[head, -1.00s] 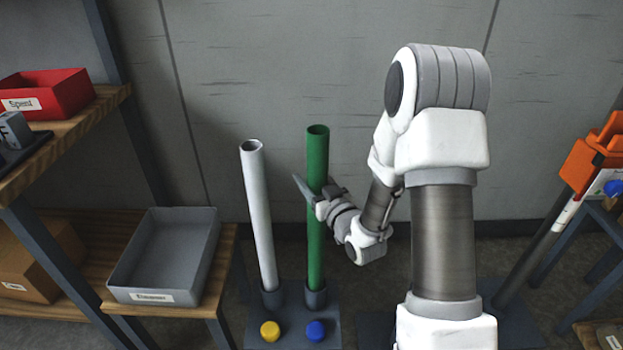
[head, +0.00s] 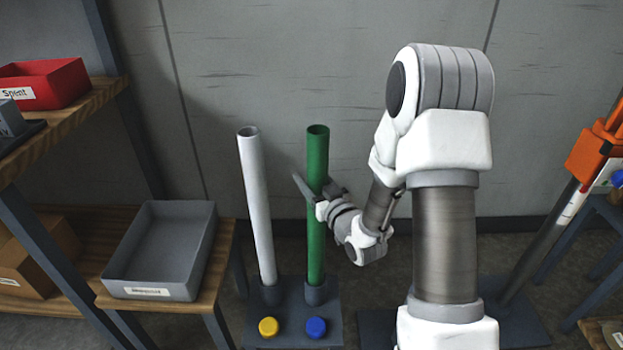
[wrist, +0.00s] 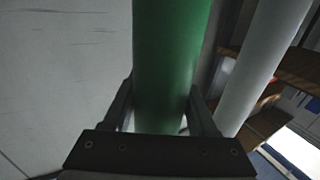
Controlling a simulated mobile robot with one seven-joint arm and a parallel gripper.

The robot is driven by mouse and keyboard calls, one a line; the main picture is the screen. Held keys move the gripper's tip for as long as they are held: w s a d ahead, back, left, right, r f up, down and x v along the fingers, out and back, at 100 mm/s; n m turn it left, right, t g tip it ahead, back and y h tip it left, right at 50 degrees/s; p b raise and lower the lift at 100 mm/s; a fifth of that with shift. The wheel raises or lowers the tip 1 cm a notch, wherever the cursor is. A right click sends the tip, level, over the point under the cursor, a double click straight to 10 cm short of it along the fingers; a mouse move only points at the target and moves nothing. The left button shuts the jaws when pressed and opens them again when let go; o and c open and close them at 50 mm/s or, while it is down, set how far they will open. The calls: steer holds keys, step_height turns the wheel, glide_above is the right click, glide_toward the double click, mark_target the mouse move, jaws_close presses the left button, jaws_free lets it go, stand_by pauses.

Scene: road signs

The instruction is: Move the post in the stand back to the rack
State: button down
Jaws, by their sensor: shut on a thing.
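A green post (head: 317,230) stands upright with its foot at the right-hand socket of a dark two-socket base (head: 290,338), which looks like the rack. My gripper (head: 314,194) is shut on the green post at about upper-middle height. In the wrist view my gripper (wrist: 163,108) has one finger on each side of the green post (wrist: 170,55). A dark base plate (head: 525,328) at the right, partly behind my arm, carries a slanting-looking grey pole (head: 535,252); I cannot tell if this is the stand.
A white post (head: 257,205) stands in the left socket, close beside the green one. A yellow disc (head: 269,327) and a blue disc (head: 316,328) mark the base's front. A grey tray (head: 165,246) lies on the left shelf. An orange bracket (head: 590,157) is at right.

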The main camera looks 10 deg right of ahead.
steer(key=shift+f, duration=0.1)
steer(key=shift+c, duration=1.4)
jaws_free()
steer(key=shift+o, duration=0.8)
steer(key=shift+f, duration=0.15)
steer(key=shift+s, duration=0.1)
steer(key=p+v, duration=1.2)
steer(key=v, duration=0.5)
